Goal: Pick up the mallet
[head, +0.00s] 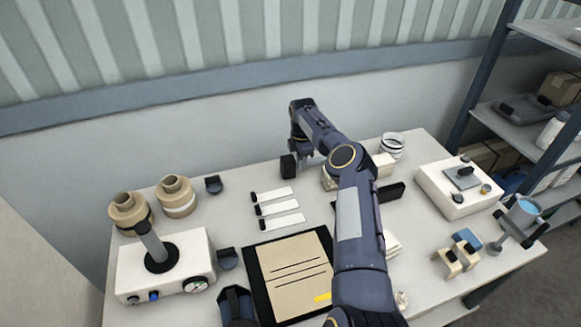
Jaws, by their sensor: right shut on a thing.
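My right arm reaches in from the bottom over the table and bends down at its far end. My right gripper (309,157) is at the back middle of the table, partly hidden by my own wrist, and is shut on the mallet. The mallet's dark, blocky head (288,166) shows just left of the gripper. Its handle is mostly hidden, and I cannot tell whether the head touches the table.
Several white-bladed tools (278,208) lie just in front of the mallet. A clipboard (250,275) lies nearer. A gauge box (190,260) and tan rolls (176,196) stand left.

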